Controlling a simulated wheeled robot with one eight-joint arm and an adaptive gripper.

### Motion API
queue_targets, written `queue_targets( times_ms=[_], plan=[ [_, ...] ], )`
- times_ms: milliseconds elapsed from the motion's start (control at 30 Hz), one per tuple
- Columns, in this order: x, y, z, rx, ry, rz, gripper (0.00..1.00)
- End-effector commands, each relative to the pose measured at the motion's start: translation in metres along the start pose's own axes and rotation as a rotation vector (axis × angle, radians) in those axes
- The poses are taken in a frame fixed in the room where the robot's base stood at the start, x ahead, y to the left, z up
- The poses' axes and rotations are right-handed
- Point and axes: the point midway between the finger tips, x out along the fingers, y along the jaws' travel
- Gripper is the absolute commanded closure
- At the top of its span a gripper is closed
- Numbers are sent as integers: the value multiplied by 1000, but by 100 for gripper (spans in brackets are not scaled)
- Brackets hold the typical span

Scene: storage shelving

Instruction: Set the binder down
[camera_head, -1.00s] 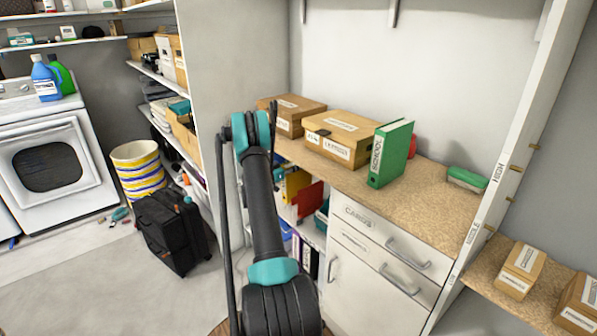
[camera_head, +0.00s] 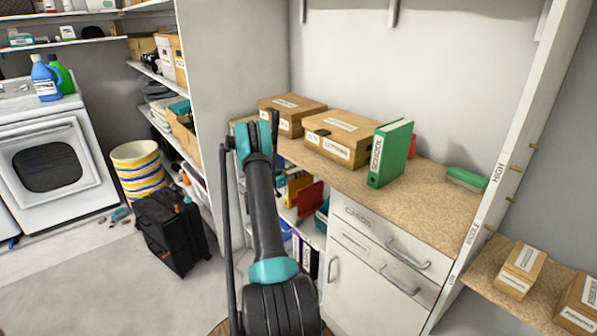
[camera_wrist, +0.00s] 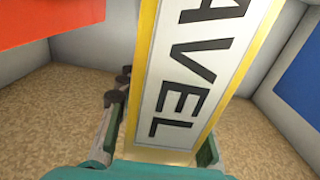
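A yellow binder (camera_wrist: 146,60) with a white spine label reading "AVEL" fills the middle of the wrist view. Its upper part is cut off, and its lower end is between the fingers of my gripper (camera_wrist: 160,152). The teal fingers lie close along both sides of the binder and appear shut on it. The binder leans to the right in this view, above or on a speckled brown surface; I cannot tell whether it touches it. In the head view my arm hides the gripper. A yellow binder-like item (camera_head: 296,184) shows under the counter there.
A red surface (camera_wrist: 50,20) and a blue panel (camera_wrist: 300,75) flank the space in the wrist view. In the head view, cardboard boxes (camera_head: 338,138) and a green binder (camera_head: 392,153) stand on the counter (camera_head: 430,205). A black suitcase (camera_head: 170,230) stands left of my arm.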

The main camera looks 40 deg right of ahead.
Motion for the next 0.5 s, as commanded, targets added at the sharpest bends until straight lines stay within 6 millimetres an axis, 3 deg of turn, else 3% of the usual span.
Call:
queue_targets(
  times_ms=[167,500],
  plan=[
    [0,0,0,0,0,0,44],
    [0,0,-4,0,0,0,44]
  ],
)
